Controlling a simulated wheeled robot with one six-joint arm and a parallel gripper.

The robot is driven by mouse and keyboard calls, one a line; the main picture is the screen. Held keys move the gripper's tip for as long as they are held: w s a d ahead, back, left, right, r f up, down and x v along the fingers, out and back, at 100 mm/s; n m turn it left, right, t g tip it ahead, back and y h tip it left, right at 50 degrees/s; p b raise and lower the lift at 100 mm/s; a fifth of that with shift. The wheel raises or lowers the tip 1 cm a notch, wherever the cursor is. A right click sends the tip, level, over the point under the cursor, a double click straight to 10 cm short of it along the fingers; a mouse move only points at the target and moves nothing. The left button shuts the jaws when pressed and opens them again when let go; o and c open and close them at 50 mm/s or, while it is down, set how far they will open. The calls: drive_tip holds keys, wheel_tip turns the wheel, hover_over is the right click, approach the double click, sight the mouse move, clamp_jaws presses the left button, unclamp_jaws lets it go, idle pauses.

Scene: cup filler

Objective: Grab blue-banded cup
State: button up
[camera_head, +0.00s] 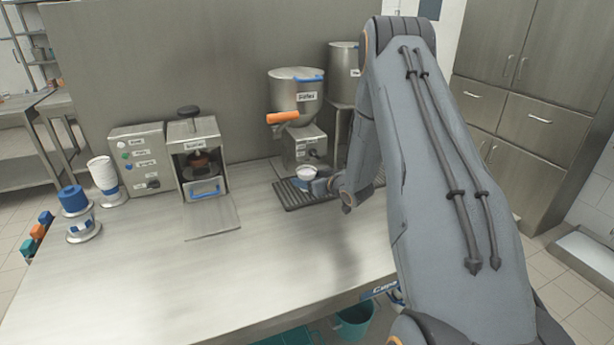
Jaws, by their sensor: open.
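A cup with a white rim and a blue band (304,183) stands upright on a dark ribbed tray (293,202), below the hopper machine. My gripper (320,187) is right beside the cup, at its right side, with its end pointing left toward it. The gripper is open. It is small and partly overlaps the cup's right edge. I cannot tell whether a finger touches the cup or how far the jaws reach around it.
A sealing machine (197,160) stands to the left. A white cup stack (103,172) and blue stack (73,200) are further left. The front counter (250,275) is clear.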

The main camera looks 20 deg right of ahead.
drive_tip(key=shift+x, duration=1.05)
drive_tip(key=c, duration=1.3)
drive_tip(key=shift+r, duration=0.1)
